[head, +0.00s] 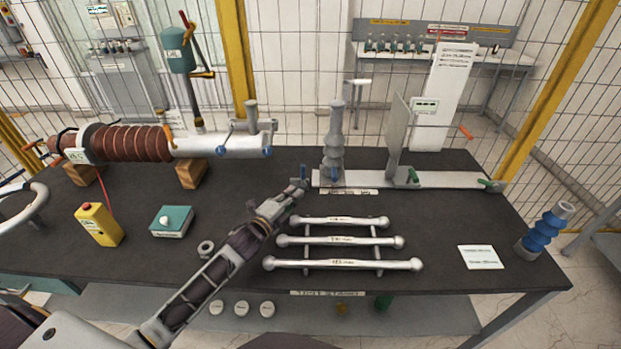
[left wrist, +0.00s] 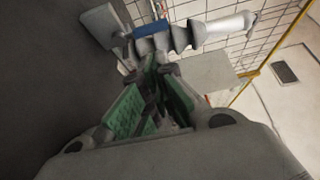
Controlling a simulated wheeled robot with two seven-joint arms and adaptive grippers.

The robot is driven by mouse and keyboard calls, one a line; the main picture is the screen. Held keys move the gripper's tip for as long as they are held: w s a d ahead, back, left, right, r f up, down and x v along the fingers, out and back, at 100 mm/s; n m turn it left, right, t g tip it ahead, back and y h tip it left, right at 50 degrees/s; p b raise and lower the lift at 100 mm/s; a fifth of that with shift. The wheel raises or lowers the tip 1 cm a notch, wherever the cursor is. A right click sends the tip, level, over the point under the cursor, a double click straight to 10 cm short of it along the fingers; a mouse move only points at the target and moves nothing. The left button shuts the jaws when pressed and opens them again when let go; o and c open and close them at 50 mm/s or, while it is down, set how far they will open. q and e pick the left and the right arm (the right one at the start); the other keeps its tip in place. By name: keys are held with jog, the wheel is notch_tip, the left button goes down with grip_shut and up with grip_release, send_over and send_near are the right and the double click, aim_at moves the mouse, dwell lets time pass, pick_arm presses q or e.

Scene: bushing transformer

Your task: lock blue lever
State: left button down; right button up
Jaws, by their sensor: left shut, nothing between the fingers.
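The blue lever (left wrist: 150,28) shows in the left wrist view as a short blue bar at the foot of a grey ribbed insulator, just beyond my fingers. In the head view the insulator (head: 333,146) stands upright on the left end of a white rail (head: 450,180). My left gripper (head: 301,186) is beside that end of the rail, a little left of the insulator foot. In the left wrist view its green-padded fingers (left wrist: 158,82) are shut and empty, pointing toward the lever; I see a gap to it. My right gripper is not in view.
A flat plate (head: 396,135) and green levers (head: 413,176) are farther right on the rail. Three white rods (head: 340,241) lie in front, right of my left arm. A yellow button box (head: 99,225) and teal box (head: 171,221) stand left. Dark table (head: 440,230) is clear around the white card.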

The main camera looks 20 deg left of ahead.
aim_at(303, 177)
pick_arm(q)
jog(key=shift+w, duration=0.2)
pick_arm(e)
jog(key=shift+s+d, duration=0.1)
pick_arm(q)
jog(key=shift+p+x, duration=0.4)
jog(key=shift+x, duration=4.4)
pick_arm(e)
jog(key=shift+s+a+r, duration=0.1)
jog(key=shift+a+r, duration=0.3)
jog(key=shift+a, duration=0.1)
pick_arm(q)
jog(key=shift+a, duration=0.2)
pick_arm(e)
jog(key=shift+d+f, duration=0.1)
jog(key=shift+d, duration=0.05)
